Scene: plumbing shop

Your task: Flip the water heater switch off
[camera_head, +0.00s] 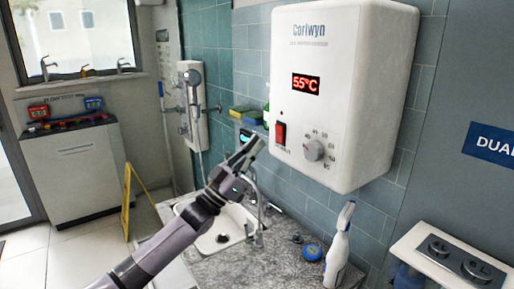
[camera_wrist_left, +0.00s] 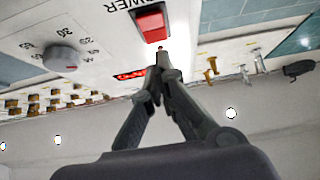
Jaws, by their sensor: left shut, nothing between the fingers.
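The white water heater (camera_head: 345,90) hangs on the tiled wall at the upper right of the head view. Its red display (camera_head: 306,84) reads 55°C. Its red rocker switch (camera_head: 280,132) is low on the front, left of a grey dial (camera_head: 314,150). My left gripper (camera_head: 250,148) is shut and empty, just left of the switch in the head view. In the left wrist view the switch (camera_wrist_left: 151,24) appears upside down, close to the shut fingertips (camera_wrist_left: 160,62). I cannot tell whether they touch. My right gripper is not in view.
Below the heater, a counter (camera_head: 290,262) bears a sink (camera_head: 222,225), a white spray bottle (camera_head: 338,248) and a blue round item (camera_head: 312,251). A hand shower unit (camera_head: 192,100) hangs at the left. A yellow floor sign (camera_head: 127,200) stands on the floor.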

